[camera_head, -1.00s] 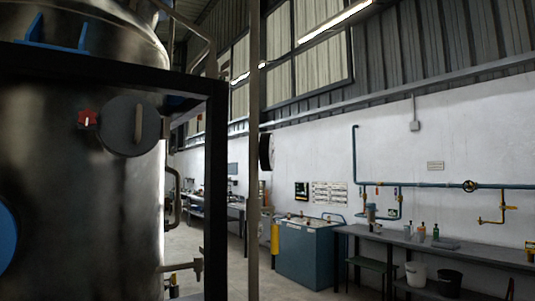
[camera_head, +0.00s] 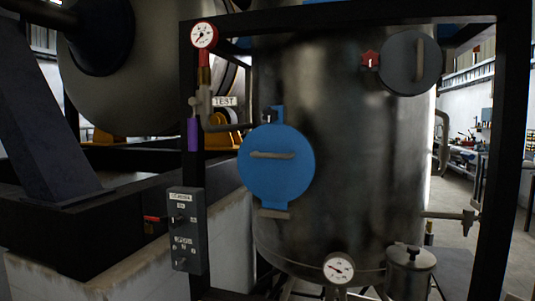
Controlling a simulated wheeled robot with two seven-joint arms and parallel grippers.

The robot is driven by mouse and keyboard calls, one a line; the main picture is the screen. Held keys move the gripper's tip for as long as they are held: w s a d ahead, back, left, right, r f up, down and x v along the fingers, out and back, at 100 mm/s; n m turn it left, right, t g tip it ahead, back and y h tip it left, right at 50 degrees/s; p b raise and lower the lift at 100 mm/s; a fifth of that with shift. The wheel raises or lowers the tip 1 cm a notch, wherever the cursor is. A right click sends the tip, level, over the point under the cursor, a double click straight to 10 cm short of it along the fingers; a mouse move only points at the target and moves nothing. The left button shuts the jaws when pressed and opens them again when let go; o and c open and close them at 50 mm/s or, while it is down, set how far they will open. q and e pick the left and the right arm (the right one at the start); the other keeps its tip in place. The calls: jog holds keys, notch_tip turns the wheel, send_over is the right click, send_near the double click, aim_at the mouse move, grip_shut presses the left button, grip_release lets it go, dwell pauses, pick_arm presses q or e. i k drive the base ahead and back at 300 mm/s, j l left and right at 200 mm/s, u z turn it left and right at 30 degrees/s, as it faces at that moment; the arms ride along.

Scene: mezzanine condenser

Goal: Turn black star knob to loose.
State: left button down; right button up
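A small dark knob (camera_head: 413,250) sits on top of a small metal pot (camera_head: 409,275) at the lower right, in front of the large steel tank (camera_head: 345,150). It is too small to tell whether it is star-shaped or how it is turned. A red star-like knob (camera_head: 370,58) is on the upper part of the tank. Neither of my grippers is in view.
A black frame (camera_head: 497,150) stands around the tank. The tank has a blue round hatch (camera_head: 276,165) and a dark round cover (camera_head: 408,62). A grey control box (camera_head: 187,230), a gauge (camera_head: 338,268) and a valve (camera_head: 467,219) are nearby. Open floor (camera_head: 450,205) shows at right.

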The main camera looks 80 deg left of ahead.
aim_at(270, 115)
jog(key=u, duration=2.5)
